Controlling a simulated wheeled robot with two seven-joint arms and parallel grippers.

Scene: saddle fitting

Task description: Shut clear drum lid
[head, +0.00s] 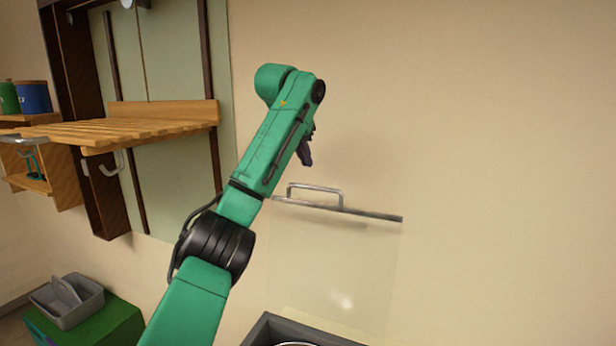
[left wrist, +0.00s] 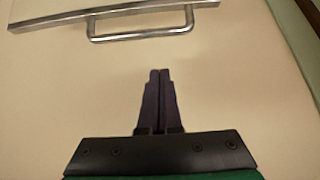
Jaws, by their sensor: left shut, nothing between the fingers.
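The clear drum lid (head: 330,262) stands raised and upright against the beige wall in the head view, above a dark grey housing (head: 290,332) at the bottom edge. A metal bar with a handle (head: 315,188) runs along the lid's top edge. In the left wrist view the handle (left wrist: 140,35) lies at the top, ahead of my fingers and apart from them. My left gripper (left wrist: 160,75) is shut and empty; in the head view it (head: 306,152) is partly hidden behind my arm, just above the handle. My right gripper is in neither view.
A wooden slatted shelf (head: 140,130) with hooks hangs at the left. A grey caddy (head: 66,300) sits on a green box (head: 95,325) at the lower left. Blue and green canisters (head: 33,97) stand at the far left. The wall to the right is clear.

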